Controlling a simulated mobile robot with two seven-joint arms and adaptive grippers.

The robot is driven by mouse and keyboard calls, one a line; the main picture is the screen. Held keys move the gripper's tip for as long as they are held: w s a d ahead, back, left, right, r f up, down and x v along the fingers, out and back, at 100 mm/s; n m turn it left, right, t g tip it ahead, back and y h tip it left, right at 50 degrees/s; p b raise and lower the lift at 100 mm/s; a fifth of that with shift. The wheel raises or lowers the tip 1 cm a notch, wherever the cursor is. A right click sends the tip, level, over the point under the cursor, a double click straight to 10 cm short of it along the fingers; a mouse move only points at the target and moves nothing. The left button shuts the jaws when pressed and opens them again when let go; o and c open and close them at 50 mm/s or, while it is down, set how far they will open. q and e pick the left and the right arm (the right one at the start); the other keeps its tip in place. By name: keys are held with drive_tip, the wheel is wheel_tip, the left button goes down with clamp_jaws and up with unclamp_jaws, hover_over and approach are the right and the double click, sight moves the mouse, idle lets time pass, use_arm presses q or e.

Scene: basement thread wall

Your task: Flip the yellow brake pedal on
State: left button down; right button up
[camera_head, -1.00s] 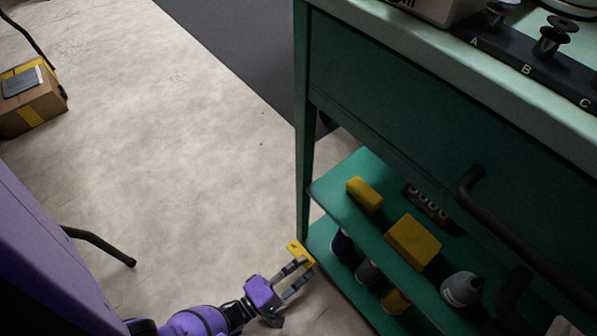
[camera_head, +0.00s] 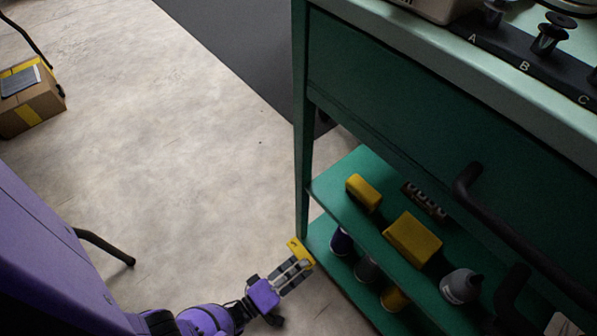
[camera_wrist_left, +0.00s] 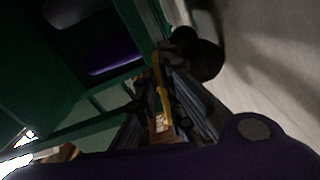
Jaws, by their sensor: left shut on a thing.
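The yellow brake pedal (camera_head: 297,246) is low at the foot of the green cart's near left leg, just above the floor. My left gripper (camera_head: 304,264) reaches it from below in the head view, with its fingers shut on it. In the left wrist view the pedal (camera_wrist_left: 161,88) is a thin yellow strip between the two dark fingers (camera_wrist_left: 162,98). The fingers hide part of the pedal, and I cannot tell its tilt clearly. My right gripper is not in view.
A dark round caster (camera_wrist_left: 200,55) is beside the fingers. A cardboard box (camera_head: 30,100) stands far left. The floor between is clear.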

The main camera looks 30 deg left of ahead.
use_arm(q)
drive_tip(key=shift+s, duration=0.1)
drive_tip(key=c, duration=1.9)
unclamp_jaws()
drive_tip(key=shift+o, duration=0.2)
drive_tip(key=shift+v, duration=3.75)
